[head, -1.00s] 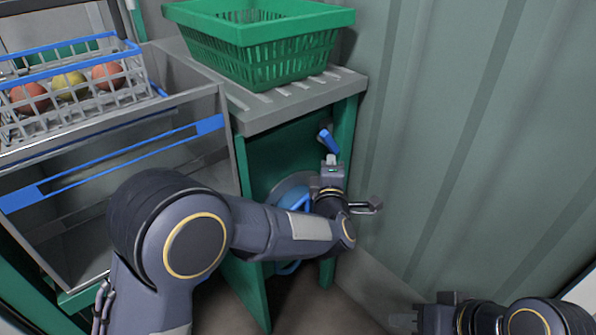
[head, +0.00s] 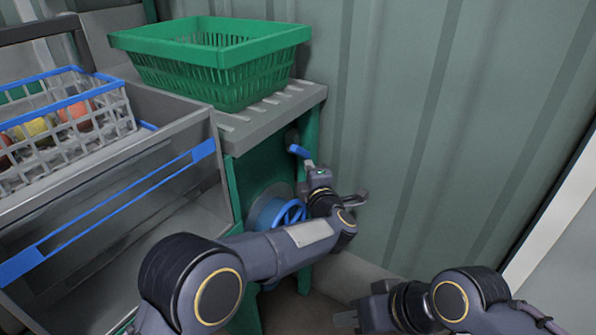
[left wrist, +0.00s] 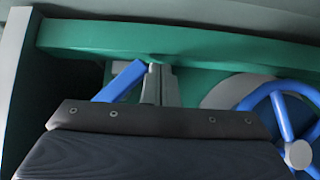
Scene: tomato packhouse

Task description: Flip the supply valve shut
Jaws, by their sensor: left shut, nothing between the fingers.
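The supply valve's blue lever (head: 300,152) sticks out below the shelf's right end, beside the green post. It slants down to the right towards my left gripper (head: 310,165). In the left wrist view the lever (left wrist: 121,81) lies slanted just left of the shut, empty fingers of my left gripper (left wrist: 160,84). It is close to them; I cannot tell whether they touch. The lever's pivot is hidden. My right gripper (head: 345,319) is low at the bottom of the head view, away from the valve; its jaw opening is not clear.
A blue handwheel (head: 290,213) sits below the lever, and right in the wrist view (left wrist: 297,153). A green crate (head: 210,75) stands on the grey shelf (head: 290,103). A corrugated wall (head: 400,130) is close on the right.

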